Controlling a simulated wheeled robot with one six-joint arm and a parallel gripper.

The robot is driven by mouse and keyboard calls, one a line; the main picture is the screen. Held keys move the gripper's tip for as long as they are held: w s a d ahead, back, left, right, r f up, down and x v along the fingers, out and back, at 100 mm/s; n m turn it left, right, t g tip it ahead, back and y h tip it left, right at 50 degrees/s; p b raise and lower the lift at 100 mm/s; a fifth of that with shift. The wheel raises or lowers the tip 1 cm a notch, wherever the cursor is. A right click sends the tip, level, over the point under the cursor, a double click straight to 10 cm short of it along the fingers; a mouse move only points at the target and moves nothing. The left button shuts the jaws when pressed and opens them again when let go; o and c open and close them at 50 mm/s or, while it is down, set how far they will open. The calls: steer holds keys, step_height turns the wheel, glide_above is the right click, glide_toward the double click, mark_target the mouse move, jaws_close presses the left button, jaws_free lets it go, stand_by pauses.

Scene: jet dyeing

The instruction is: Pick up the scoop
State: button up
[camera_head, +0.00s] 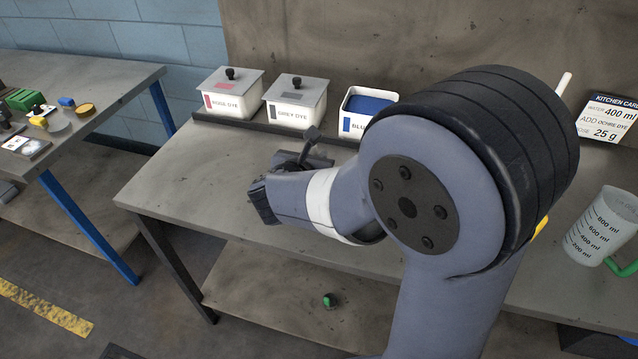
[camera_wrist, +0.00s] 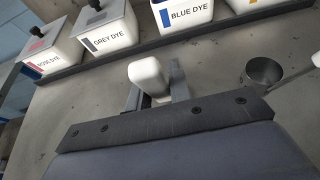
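In the head view, my gripper (camera_head: 305,158) is over the bench, partly hidden by my arm. The scoop's cup is hidden there behind my arm.
Rose (camera_head: 231,94), grey (camera_head: 296,101) and open blue (camera_head: 353,104) dye boxes stand along the back of the bench (camera_head: 190,165). A measuring jug (camera_head: 603,225) and a recipe card (camera_head: 608,118) are at the right. A white rod (camera_head: 564,84) rises behind my arm. The bench's left front is clear.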

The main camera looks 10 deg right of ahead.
jaws_close()
